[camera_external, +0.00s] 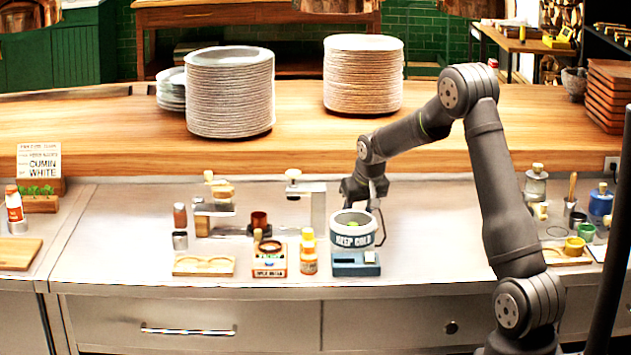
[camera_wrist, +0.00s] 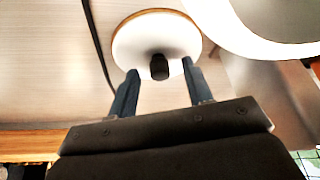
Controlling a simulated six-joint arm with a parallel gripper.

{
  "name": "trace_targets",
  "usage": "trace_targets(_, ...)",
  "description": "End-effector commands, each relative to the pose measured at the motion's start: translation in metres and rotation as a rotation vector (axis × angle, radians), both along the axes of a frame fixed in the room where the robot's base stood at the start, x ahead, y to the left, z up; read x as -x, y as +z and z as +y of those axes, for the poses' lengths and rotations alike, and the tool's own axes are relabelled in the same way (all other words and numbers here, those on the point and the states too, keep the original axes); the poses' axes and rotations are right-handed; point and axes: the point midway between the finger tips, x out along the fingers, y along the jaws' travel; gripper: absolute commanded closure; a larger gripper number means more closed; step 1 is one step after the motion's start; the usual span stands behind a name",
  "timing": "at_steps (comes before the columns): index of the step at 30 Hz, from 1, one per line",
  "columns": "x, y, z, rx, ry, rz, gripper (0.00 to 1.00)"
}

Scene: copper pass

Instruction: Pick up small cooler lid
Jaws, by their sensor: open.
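The small cooler lid (camera_wrist: 135,42) is a white disc with a thin orange-brown rim and a dark knob (camera_wrist: 159,66) at its middle. It lies on the counter in the wrist view. My gripper (camera_wrist: 160,68) is open, its two fingers on either side of the knob, apart from it in the picture. In the external view my gripper (camera_external: 364,198) points down just behind the white "KEEP COLD" cooler (camera_external: 353,240). I cannot make out the lid there. The cooler is open at the top, with something green inside.
The cooler stands on a blue-grey scale (camera_external: 356,263), and its pale rim (camera_wrist: 268,42) is close at the wrist view's upper right. A metal stand (camera_external: 318,205) and several jars are to the left. Bare counter (camera_external: 440,230) lies to the right. Plate stacks (camera_external: 363,75) stand on the wooden ledge behind.

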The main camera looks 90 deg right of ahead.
Motion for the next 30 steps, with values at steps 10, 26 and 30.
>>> trace_targets(10, -0.0013, -0.0077, -0.0034, 0.001, 0.0, -0.002, 0.54)
trace_targets(26, -0.0013, -0.0065, -0.0033, 0.001, 0.0, -0.002, 1.0)
trace_targets(30, -0.0014, 0.0009, -0.0036, 0.002, 0.0, -0.001, 1.0)
